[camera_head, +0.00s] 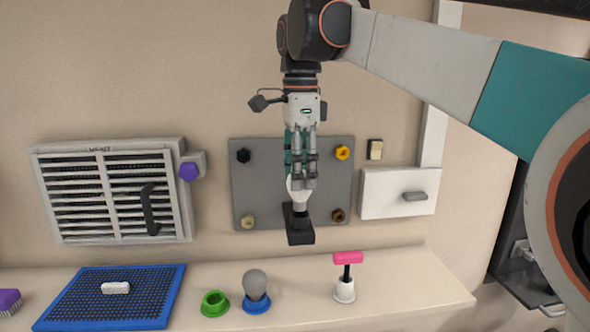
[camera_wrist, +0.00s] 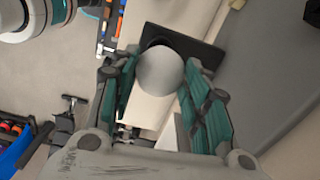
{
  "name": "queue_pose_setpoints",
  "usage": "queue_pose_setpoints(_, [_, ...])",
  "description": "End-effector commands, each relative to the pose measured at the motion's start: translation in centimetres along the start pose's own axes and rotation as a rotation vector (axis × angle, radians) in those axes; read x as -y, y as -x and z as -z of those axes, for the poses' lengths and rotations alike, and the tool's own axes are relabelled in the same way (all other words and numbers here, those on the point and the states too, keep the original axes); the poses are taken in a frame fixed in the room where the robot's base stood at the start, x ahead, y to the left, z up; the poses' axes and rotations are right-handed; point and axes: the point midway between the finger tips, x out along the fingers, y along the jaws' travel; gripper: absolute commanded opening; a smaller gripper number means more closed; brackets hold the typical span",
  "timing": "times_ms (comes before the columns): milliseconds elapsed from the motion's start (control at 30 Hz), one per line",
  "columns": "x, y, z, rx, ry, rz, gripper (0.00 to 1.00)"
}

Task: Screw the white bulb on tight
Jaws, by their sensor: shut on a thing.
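The white bulb (camera_head: 299,194) is upright, base down, at a black socket (camera_head: 299,226) that stands out in front of the grey wall panel. My gripper (camera_head: 301,180) points down and is shut around the bulb's upper part. In the wrist view the round top of the bulb (camera_wrist: 160,71) sits between my two teal-padded fingers (camera_wrist: 160,100), above the dark socket plate (camera_wrist: 198,52). The bulb's threads are hidden, so I cannot tell how deep it sits in the socket.
A grey bulb (camera_head: 255,284) stands on a blue round base on the shelf (camera_head: 395,295), beside an empty green ring (camera_head: 215,303). A pink-handled tool (camera_head: 347,262) stands in a white holder. A blue mat (camera_head: 85,305) lies left. The grey panel (camera_head: 240,185) holds several coloured knobs.

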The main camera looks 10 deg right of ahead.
Motion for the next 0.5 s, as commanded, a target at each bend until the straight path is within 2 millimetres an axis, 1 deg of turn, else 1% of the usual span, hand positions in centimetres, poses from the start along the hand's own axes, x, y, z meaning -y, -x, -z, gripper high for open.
queue_pose_setpoints(500, [-0.02, -1.08, 0.0, 0.0, 0.0, 0.0, 0.14])
